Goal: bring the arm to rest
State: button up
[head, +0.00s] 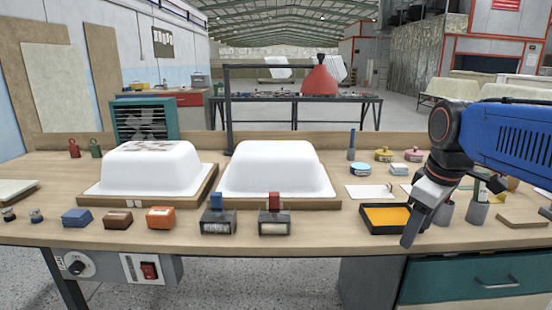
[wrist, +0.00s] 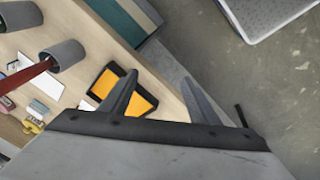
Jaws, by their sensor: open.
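My gripper (head: 408,240) is at the right in the head view, over the front edge of the workbench and beside a black tray with an orange-yellow inside (head: 387,217). In the wrist view its two fingers (wrist: 160,98) are spread apart with nothing between them. My blue arm comes in from the right. In the wrist view the tray (wrist: 140,96) shows behind the left finger. Whether the gripper touches the tray I cannot tell.
Two white tub shells (head: 152,167) (head: 277,168) rest on wooden boards. Blue (head: 76,218), brown (head: 118,219) and orange (head: 160,217) blocks and two dark stamps (head: 218,222) (head: 274,222) line the front. Grey cups (head: 478,210) stand right.

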jog(key=s+a+f+m+t, duration=0.2)
jog(key=s+f+m, duration=0.5)
jog(key=s+f, duration=0.6)
jog(key=shift+a, duration=0.25)
